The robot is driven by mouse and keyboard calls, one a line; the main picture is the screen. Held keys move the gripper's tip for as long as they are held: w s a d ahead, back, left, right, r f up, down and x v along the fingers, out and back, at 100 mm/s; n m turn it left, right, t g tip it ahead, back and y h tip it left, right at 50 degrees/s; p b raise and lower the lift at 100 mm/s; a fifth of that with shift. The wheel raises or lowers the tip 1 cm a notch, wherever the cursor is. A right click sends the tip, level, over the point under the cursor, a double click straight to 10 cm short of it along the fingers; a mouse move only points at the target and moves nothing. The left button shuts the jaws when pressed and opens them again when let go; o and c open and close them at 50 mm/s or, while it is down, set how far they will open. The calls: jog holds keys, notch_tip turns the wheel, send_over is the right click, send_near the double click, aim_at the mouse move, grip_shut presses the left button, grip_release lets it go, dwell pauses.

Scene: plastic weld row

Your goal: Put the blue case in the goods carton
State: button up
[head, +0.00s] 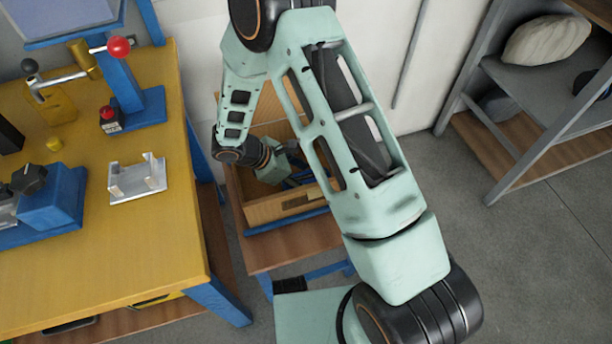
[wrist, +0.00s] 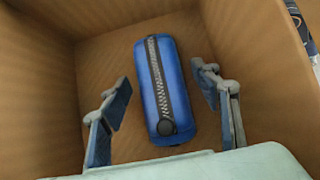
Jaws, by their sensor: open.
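The blue case (wrist: 162,90), a rounded pouch with a grey zip along its top, lies on the floor of the brown goods carton (wrist: 40,85) in the wrist view. My gripper (wrist: 166,92) is open above it, one finger on each side of the case, with visible gaps between the fingers and the case. In the head view the carton (head: 287,209) stands on a low stand, and my gripper (head: 297,178) reaches down inside it. My arm hides much of the carton there, and the case cannot be made out.
A yellow workbench (head: 130,240) stands to the left, with a blue press (head: 135,105), a metal bracket (head: 137,179) and a blue fixture (head: 50,200) on it. A grey shelf rack (head: 545,85) stands to the right. Open floor (head: 450,220) lies between.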

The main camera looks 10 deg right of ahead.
jog(key=shift+r, duration=0.2)
jog(key=p+v, duration=0.3)
jog(key=v, duration=0.9)
jog(key=shift+f, duration=0.15)
